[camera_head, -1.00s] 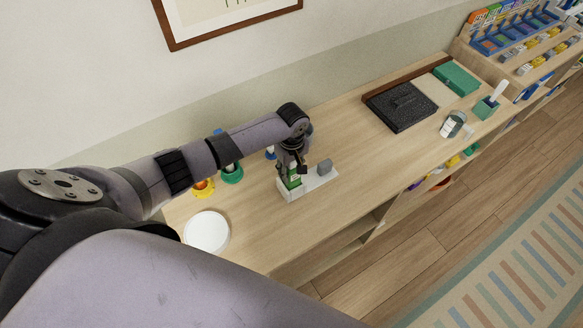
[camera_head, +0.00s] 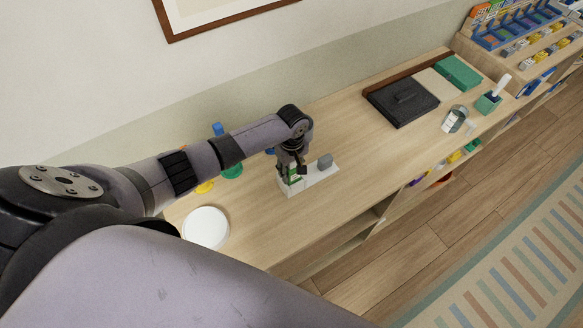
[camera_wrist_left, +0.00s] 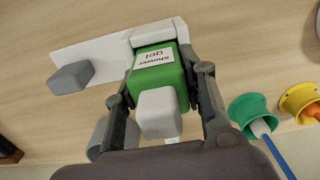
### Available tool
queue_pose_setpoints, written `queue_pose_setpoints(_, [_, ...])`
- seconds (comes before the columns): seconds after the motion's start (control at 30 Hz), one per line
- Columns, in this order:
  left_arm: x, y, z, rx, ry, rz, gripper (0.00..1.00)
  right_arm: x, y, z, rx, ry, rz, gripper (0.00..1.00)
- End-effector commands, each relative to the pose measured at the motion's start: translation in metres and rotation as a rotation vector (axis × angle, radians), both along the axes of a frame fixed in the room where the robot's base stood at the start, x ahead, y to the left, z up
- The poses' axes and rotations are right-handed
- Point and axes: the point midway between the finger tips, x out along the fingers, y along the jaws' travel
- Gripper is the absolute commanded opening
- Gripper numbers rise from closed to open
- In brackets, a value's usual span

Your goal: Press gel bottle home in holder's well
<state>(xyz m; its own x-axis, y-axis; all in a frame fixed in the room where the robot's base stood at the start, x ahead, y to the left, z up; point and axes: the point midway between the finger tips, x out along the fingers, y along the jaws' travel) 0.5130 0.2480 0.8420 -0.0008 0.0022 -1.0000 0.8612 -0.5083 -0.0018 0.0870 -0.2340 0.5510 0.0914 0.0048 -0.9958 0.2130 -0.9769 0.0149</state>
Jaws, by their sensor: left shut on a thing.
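The green gel bottle (camera_wrist_left: 157,78) has a light grey cap and a white label reading "Shower gel". In the left wrist view it stands at the well end of the white holder (camera_wrist_left: 93,45); how deep it sits cannot be told. My left gripper (camera_wrist_left: 160,92) is shut on the bottle, one finger on each side. In the head view the gripper (camera_head: 291,173) hides most of the bottle (camera_head: 294,179), and the holder (camera_head: 322,181) lies on the wooden top. My right gripper is not in view.
A grey block (camera_head: 325,161) sits at the holder's other end. A white round plate (camera_head: 206,228) is to the left, with green (camera_head: 232,171) and yellow (camera_head: 204,187) cups behind. A black box (camera_head: 401,102) and a glass jar (camera_head: 455,119) stand to the right. Bare wood surrounds the holder.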

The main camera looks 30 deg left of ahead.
Motion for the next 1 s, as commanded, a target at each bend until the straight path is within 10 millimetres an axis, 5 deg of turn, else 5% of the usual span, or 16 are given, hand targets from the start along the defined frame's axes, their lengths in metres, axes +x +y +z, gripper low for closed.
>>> queue_pose_setpoints(0.17, [0.0, 0.0, -0.006, 0.0, 0.0, 0.0, 0.0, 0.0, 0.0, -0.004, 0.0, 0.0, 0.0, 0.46])
queue_pose_setpoints(0.2, [0.0, 0.0, -0.006, 0.0, -0.001, 0.0, 0.39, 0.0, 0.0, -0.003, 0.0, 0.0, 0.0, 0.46])
queue_pose_setpoints(0.5, [0.0, 0.0, -0.005, 0.0, 0.0, 0.0, 0.59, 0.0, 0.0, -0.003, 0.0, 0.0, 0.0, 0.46])
queue_pose_setpoints(1.0, [0.001, 0.0, 0.009, -0.001, -0.002, -0.001, 0.61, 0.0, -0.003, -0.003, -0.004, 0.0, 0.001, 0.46])
